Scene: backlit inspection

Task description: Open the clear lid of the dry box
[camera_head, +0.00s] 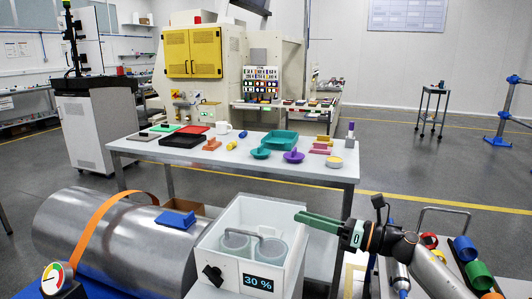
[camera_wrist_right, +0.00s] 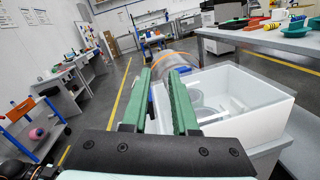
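The dry box (camera_head: 207,243) is a white box at the bottom centre of the head view, with a black knob and a "30 %" display on its front. Round containers and a bent grey tube show inside it. I cannot make out the clear lid's surface or tell whether it is shut. The box also shows right of the fingers in the right wrist view (camera_wrist_right: 268,127). My right gripper (camera_head: 299,217) has green fingers and is at the box's right rim; contact cannot be told. In the wrist view its fingers (camera_wrist_right: 160,73) are apart with nothing between them. My left gripper is not in view.
A large metal cylinder (camera_head: 120,250) with an orange strap (camera_head: 92,222) lies left of the box. A white table (camera_head: 200,157) with trays and small parts stands behind. A cart with coloured rolls (camera_head: 465,250) is at the right.

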